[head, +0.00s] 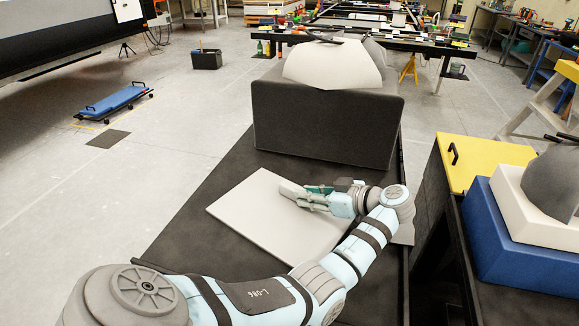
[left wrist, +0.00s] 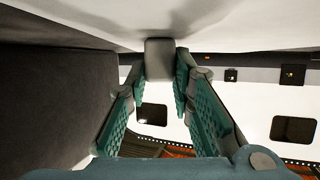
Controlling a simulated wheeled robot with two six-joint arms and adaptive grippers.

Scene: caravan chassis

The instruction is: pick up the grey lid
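The lid is a flat, pale grey panel (head: 245,215) lying on a dark bench top in the head view. It fills the top of the left wrist view (left wrist: 70,12), and a small grey block (left wrist: 160,58), seemingly its handle, juts from it. My left gripper (head: 293,193) is over the panel, pointing left. In the left wrist view its green-padded fingers (left wrist: 160,80) stand apart, one on each side of the block. A slight gap seems to show at the left finger; contact at the right is unclear. My forearm hides part of the panel. My right gripper is not in view.
A dark grey box (head: 325,125) with a pale curved shell (head: 335,65) on it stands just behind the panel. At right are a yellow board (head: 485,160) with a black handle and a blue block (head: 515,250). Open floor lies left of the bench (head: 180,235).

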